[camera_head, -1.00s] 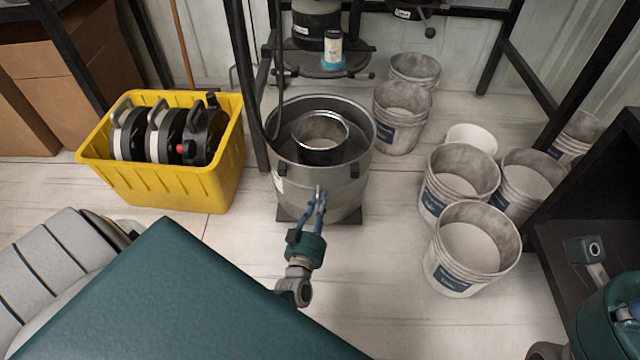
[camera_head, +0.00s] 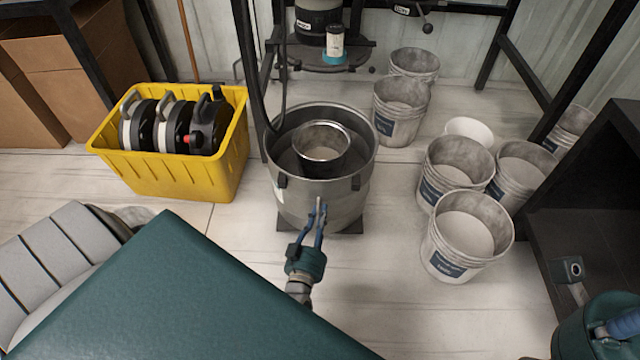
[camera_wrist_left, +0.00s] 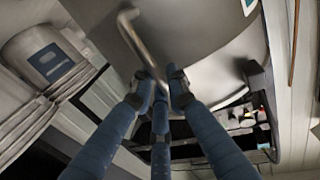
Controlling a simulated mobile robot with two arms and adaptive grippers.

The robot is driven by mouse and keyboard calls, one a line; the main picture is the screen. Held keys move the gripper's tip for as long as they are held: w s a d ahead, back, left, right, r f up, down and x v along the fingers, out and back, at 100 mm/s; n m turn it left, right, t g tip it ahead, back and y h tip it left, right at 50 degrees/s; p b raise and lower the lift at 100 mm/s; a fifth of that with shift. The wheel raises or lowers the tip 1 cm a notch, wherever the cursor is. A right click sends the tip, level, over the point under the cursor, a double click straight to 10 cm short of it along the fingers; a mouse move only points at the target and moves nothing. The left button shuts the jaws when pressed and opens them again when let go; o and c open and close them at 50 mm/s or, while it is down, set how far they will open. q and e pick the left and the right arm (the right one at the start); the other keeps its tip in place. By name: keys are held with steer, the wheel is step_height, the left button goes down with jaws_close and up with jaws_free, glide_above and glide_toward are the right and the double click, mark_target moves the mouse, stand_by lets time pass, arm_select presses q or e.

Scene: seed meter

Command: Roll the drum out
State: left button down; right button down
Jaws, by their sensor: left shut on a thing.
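The drum (camera_head: 316,196) is a grey metal barrel, upright on a dark square base (camera_head: 350,229), in the middle of the head view. A smaller round metal container (camera_head: 322,156) sits inside its open top. My left gripper (camera_head: 319,212) is at the drum's near side, its blue fingers shut on a thin metal handle (camera_wrist_left: 145,43). The left wrist view shows the handle between the fingers in front of the drum's grey wall (camera_wrist_left: 205,60). At the lower right edge a teal and blue part of my right arm shows; its fingertips cannot be made out.
A yellow bin (camera_head: 170,179) with black-and-grey reels stands left of the drum. Several grey buckets (camera_head: 467,240) stand to the right. A black post and a stand (camera_head: 323,58) rise behind. A dark shelf (camera_head: 590,210) is at right. Floor between drum and buckets is clear.

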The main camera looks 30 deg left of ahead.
arm_select(q)
steer(key=c, duration=1.8)
jaws_free()
steer(key=shift+a, duration=0.1)
steer(key=shift+o, duration=0.2)
step_height(320, 180, up, 10)
steer(key=shift+f, duration=0.1)
